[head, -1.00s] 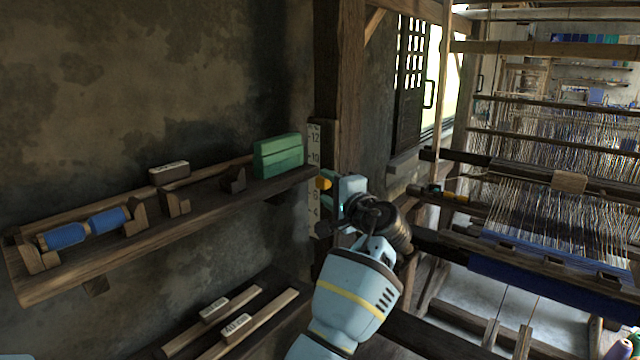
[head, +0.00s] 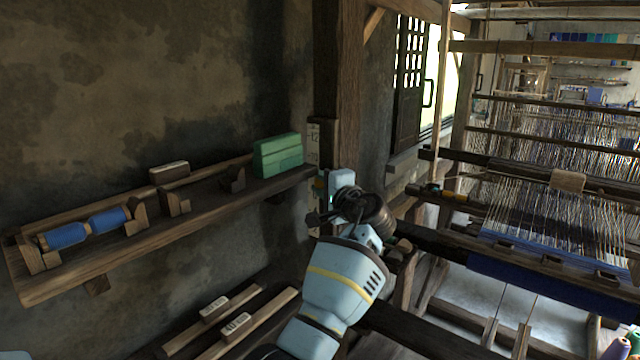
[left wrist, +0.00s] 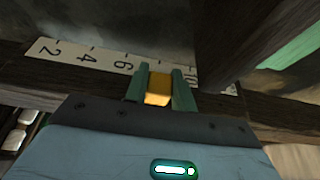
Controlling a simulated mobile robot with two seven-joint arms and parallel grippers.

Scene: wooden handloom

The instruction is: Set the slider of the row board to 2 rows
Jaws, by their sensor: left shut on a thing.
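The row board (head: 314,138) is a pale upright scale on the dark wooden post; its upper part with the 12 shows in the head view. In the left wrist view, the row board (left wrist: 84,55) shows the marks 2, 4, 6 and 10. The yellow slider (left wrist: 158,88) sits between the 6 and the 10, around the hidden 8. My left gripper (left wrist: 159,84) has its green fingers shut on the slider, one on each side. In the head view my left gripper (head: 325,188) covers the slider and the board's lower part. My right gripper is not in view.
A wall shelf (head: 170,232) left of the post carries a green box (head: 278,155) near the board and a blue spool (head: 85,232). A lower shelf (head: 205,340) holds labelled blocks. The loom (head: 545,230) fills the right side.

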